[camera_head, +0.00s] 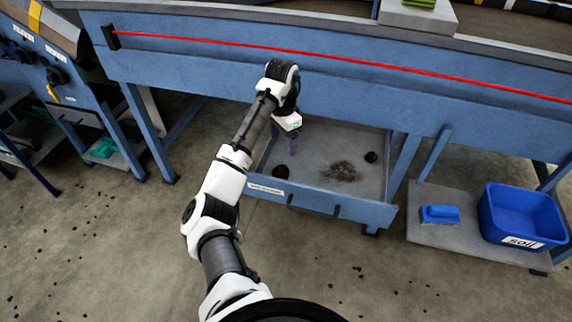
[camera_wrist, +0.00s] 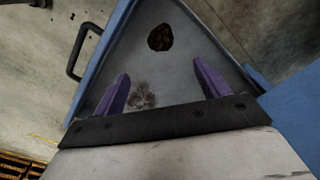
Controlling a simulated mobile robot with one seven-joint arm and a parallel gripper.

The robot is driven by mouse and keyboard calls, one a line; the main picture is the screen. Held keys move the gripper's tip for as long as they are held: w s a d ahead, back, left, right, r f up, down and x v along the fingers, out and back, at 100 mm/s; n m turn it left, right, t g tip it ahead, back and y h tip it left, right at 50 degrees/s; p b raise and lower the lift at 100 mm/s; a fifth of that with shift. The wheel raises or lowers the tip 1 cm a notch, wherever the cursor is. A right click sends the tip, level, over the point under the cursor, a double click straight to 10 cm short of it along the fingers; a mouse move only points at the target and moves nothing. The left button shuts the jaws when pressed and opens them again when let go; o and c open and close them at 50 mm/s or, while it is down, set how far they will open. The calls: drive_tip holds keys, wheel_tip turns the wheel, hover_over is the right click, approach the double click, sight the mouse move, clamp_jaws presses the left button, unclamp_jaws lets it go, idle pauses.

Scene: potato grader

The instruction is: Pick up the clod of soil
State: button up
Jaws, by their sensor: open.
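Two dark brown lumps that look like clods of soil lie on the grey floor of a blue-walled tray (camera_head: 326,205) in the head view. One lump (camera_head: 281,171) is at the tray's left, close below my gripper (camera_head: 284,140); the other lump (camera_head: 371,157) is at the right. The wrist view shows one dark, rough lump (camera_wrist: 160,37) beyond the fingertips; I cannot tell for certain which of the two it is. My gripper (camera_wrist: 162,72) is open and empty, its purple fingers wide apart and pointing into the tray. The lump is apart from both fingers.
A loose grey-brown patch of debris (camera_head: 342,171) lies between the lumps. The blue bench (camera_head: 330,95) overhangs the tray's back. A blue bin (camera_head: 520,215) labelled "soil" and a blue brush (camera_head: 439,214) stand on a low shelf at right. Dark crumbs dot the floor.

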sight(281, 168)
drive_tip(key=f, duration=0.8)
drive_tip(key=shift+s+p, duration=0.2)
drive_tip(key=shift+p, duration=0.1)
drive_tip(key=shift+w+a+f+p, duration=0.1)
drive_tip(key=shift+a+f+p, duration=0.1)
drive_tip(key=shift+f, duration=0.75)
drive_tip(key=shift+s+a+f+p, duration=0.1)
drive_tip(key=shift+f+p, duration=0.15)
drive_tip(key=shift+f, duration=0.7)
drive_tip(key=shift+w+a+f+p, duration=0.1)
drive_tip(key=shift+f+p, duration=0.1)
drive_tip(key=shift+f, duration=0.75)
drive_tip(key=c, duration=1.1)
drive_tip(key=shift+r, duration=0.1)
